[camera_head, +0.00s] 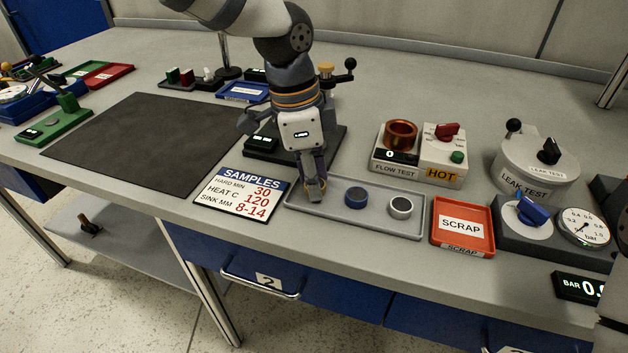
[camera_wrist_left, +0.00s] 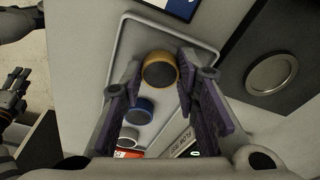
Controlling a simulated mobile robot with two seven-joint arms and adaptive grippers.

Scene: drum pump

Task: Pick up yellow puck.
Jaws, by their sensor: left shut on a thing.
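The yellow puck (camera_wrist_left: 160,70) is between the fingertips of my left gripper (camera_wrist_left: 163,78) in the left wrist view, and the fingers are shut on it. In the head view the left gripper (camera_head: 315,188) points down at the left end of the grey tray (camera_head: 385,225), and its fingers mostly hide the puck. I cannot tell whether the puck touches the tray. What looks like my right gripper (camera_wrist_left: 12,105) shows at the left edge of the left wrist view; its jaw state is unclear.
An orange scrap tray (camera_head: 462,243) is further right. The flow test block (camera_head: 397,170) stands behind the tray. The dark mat (camera_head: 145,145) at left is clear.

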